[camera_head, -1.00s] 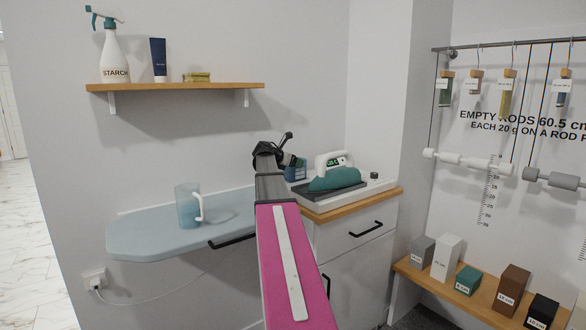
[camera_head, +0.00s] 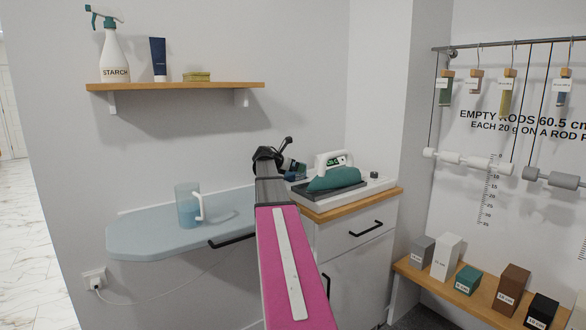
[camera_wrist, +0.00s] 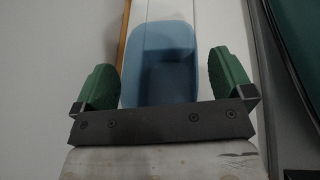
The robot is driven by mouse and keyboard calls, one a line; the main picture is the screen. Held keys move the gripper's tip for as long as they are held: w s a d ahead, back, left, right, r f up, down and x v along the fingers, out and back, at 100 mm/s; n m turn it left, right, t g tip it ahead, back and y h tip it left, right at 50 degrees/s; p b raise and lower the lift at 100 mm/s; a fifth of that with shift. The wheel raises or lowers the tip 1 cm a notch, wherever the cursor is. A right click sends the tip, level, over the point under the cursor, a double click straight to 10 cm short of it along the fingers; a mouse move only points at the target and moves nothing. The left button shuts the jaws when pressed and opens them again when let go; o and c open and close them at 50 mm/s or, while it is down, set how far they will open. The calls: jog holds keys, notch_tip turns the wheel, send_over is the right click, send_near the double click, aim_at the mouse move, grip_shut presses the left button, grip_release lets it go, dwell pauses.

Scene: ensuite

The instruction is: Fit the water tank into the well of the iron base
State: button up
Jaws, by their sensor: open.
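The blue water tank (camera_wrist: 168,65) is in the wrist view, between the two green fingers of my gripper (camera_wrist: 165,82), with a gap on each side. My gripper is open. The iron base is white with a dark grey plate. A white and teal iron (camera_head: 335,176) rests on it. The well is hidden, so I cannot tell how deep the tank sits.
The base stands on a wood-topped cabinet (camera_head: 352,250). A pale blue ironing board (camera_head: 150,236) holds a translucent jug (camera_head: 187,206). A wall shelf (camera_head: 175,88) carries a starch bottle (camera_head: 112,58). A bench (camera_head: 480,300) with labelled blocks stands at right.

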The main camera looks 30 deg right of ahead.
jog(key=v, duration=1.2)
